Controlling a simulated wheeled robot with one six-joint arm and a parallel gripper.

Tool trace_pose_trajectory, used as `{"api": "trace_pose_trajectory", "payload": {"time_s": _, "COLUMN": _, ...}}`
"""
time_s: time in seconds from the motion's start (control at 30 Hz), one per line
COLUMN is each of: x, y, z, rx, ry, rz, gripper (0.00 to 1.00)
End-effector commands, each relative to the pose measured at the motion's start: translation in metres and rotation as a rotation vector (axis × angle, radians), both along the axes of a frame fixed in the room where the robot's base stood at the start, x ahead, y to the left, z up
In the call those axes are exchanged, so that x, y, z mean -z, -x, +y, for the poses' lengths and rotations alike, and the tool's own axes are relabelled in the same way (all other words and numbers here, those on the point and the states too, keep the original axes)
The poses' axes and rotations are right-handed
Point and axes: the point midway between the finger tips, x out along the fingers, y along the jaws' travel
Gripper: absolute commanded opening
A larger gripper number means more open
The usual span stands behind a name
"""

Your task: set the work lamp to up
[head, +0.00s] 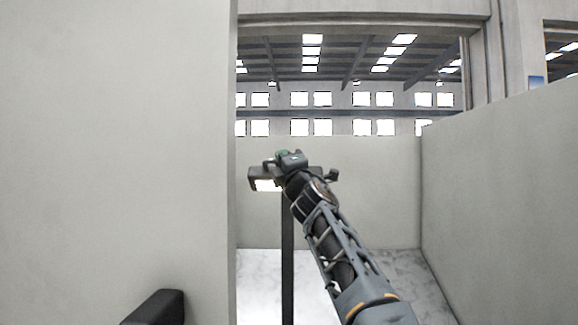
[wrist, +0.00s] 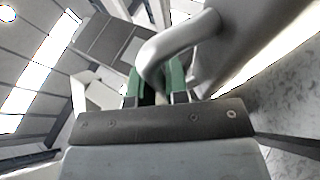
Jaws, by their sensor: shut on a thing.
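The work lamp (head: 257,175) is a dark head on top of a thin dark post. A bright lit patch shows on the low side of its head, facing down or toward me; its exact tilt is hard to tell. My gripper (head: 283,158) is at the lamp head's upper right. In the wrist view, my gripper (wrist: 155,85) has green pads closed on the lamp's curved grey handle (wrist: 180,45). The grey lamp head (wrist: 245,35) fills the upper right there. My arm hides the right part of the lamp in the head view.
The lamp's post (head: 287,270) stands on a pale marbled floor (head: 380,280). A tall pale wall (head: 120,140) is close on the left. Low partitions stand behind (head: 370,185) and at right (head: 510,190). A dark block (head: 158,308) sits at the lower left.

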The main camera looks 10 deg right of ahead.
Motion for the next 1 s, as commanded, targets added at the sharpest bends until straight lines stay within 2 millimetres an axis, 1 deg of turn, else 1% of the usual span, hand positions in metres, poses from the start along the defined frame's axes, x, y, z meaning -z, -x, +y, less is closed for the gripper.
{"api": "trace_pose_trajectory", "payload": {"time_s": 0.1, "x": -0.0037, "y": 0.0014, "z": 0.0003, "rx": -0.002, "ry": 0.001, "rz": -0.004, "gripper": 0.00}}
{"api": "trace_pose_trajectory", "payload": {"time_s": 0.53, "x": -0.0046, "y": 0.0014, "z": -0.0020, "rx": 0.000, "ry": 0.000, "rz": -0.004, "gripper": 0.00}}
{"api": "trace_pose_trajectory", "payload": {"time_s": 0.57, "x": -0.0046, "y": 0.0014, "z": -0.0020, "rx": 0.000, "ry": 0.000, "rz": -0.004, "gripper": 0.16}}
{"api": "trace_pose_trajectory", "payload": {"time_s": 0.67, "x": -0.0044, "y": 0.0013, "z": -0.0019, "rx": 0.001, "ry": 0.000, "rz": -0.003, "gripper": 0.25}}
{"api": "trace_pose_trajectory", "payload": {"time_s": 0.87, "x": -0.0034, "y": 0.0008, "z": -0.0011, "rx": 0.000, "ry": 0.000, "rz": -0.002, "gripper": 0.25}}
{"api": "trace_pose_trajectory", "payload": {"time_s": 1.0, "x": 0.0014, "y": 0.0054, "z": -0.0022, "rx": 0.000, "ry": 0.000, "rz": -0.002, "gripper": 0.25}}
